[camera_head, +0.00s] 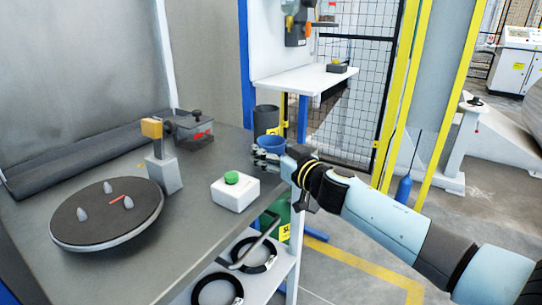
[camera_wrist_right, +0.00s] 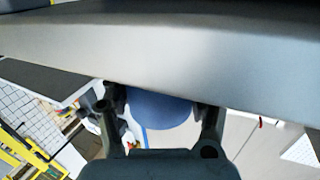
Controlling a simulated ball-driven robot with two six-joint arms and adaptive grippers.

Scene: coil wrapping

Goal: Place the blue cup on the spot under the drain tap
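The blue cup (camera_head: 271,143) is near the right edge of the grey table, upright in the head view. My right gripper (camera_head: 265,157) is at the cup, its fingers on either side. In the right wrist view the cup (camera_wrist_right: 160,112) fills the space between the two fingers, which appear closed on it; the contact is partly hidden. A wall-mounted unit with a small clear bowl (camera_head: 290,7) hangs above a white shelf (camera_head: 302,79). I cannot clearly make out the drain tap or the spot. My left gripper is not in view.
A dark bin (camera_head: 266,118) stands behind the cup. A mesh fence (camera_head: 350,120) stands beyond.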

